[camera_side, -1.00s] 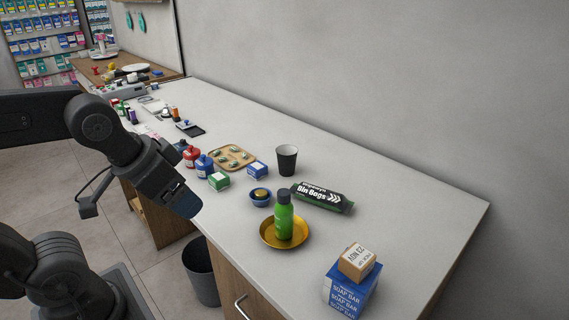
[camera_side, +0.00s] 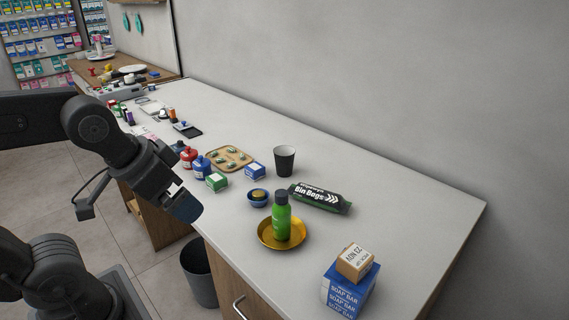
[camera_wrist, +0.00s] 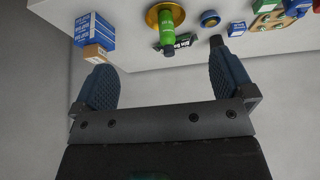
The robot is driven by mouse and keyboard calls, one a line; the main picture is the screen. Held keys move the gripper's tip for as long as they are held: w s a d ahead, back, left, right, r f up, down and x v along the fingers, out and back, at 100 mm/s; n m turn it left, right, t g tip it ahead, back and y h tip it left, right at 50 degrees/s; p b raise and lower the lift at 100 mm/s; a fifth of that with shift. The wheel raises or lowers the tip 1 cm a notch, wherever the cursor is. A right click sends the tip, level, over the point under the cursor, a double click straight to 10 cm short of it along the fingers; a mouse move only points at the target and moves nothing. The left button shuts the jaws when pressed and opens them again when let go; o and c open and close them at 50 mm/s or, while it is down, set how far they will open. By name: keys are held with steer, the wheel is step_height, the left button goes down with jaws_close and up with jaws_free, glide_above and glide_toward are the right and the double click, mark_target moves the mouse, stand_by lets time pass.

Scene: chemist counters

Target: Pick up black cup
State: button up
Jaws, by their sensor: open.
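The black cup (camera_side: 285,160) stands upright on the white counter near the wall, behind the bin bags, its inside paler than its dark outside. In the wrist view a dark shape that looks like the cup (camera_wrist: 217,41) shows at the right fingertip, mostly hidden by it. My gripper (camera_side: 186,208) hangs off the counter's front edge, left of the cup and well apart from it. In the wrist view my gripper (camera_wrist: 161,64) has its two blue fingers wide apart with nothing between them.
Between gripper and cup are a blue bowl (camera_side: 268,202), a blue box (camera_side: 255,170), a green box (camera_side: 217,181) and bottles. The bin bags (camera_side: 321,198), a green bottle (camera_side: 281,222) on a gold plate (camera_side: 300,240) and soap boxes (camera_side: 347,292) stand nearer. Counter behind the cup is clear.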

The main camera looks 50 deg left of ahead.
steer(key=n+y, duration=0.1)
steer(key=n, duration=0.1)
glide_above(284, 157)
steer(key=s, duration=0.5)
step_height(284, 157, down, 7)
steer(key=shift+t, duration=0.4)
steer(key=x, duration=0.6)
steer(key=a+x, duration=0.1)
steer(key=x, duration=0.2)
steer(key=shift+s, duration=0.1)
steer(key=shift+x, duration=2.9)
steer(key=shift+a, duration=0.15)
steer(key=shift+c, duration=0.2)
steer(key=c, duration=0.9)
